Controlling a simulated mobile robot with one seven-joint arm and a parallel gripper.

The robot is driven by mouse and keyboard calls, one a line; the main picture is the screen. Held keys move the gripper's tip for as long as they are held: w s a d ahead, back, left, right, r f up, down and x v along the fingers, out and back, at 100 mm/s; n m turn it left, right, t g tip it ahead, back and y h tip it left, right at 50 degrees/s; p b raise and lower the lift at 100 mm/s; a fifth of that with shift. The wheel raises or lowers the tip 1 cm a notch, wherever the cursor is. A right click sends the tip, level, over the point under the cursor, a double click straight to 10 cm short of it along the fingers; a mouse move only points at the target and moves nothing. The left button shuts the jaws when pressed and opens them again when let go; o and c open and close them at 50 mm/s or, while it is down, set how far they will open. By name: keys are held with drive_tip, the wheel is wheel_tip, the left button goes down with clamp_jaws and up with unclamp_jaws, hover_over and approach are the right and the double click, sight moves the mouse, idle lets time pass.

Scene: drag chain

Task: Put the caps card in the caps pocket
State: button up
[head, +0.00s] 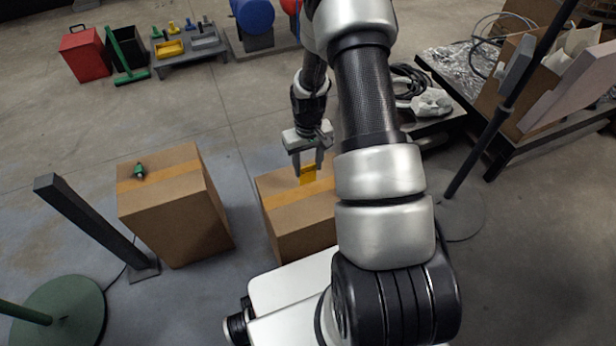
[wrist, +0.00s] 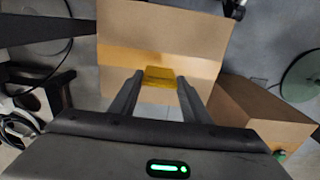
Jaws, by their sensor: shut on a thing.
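My gripper (head: 307,164) is above the middle cardboard box (head: 296,217) and is shut on a yellow card (head: 307,174). In the wrist view the card (wrist: 160,76) sits between my two fingertips (wrist: 160,82), in front of the box's brown face (wrist: 165,25). I cannot read any label on the card, and whether it touches the box is unclear. I cannot pick out a pocket marked for caps in either view.
A second cardboard box (head: 180,215) with a small green item (head: 139,171) on top stands to the left. A low grey platform (head: 190,58) with small trays is at the back. A loaded cart (head: 540,115) stands right. Open floor lies between.

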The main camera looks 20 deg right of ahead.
sight(308, 174)
drive_tip(key=shift+f+b, duration=0.4)
drive_tip(key=shift+f, duration=1.55)
drive_tip(key=shift+f, duration=0.2)
drive_tip(key=o, duration=1.3)
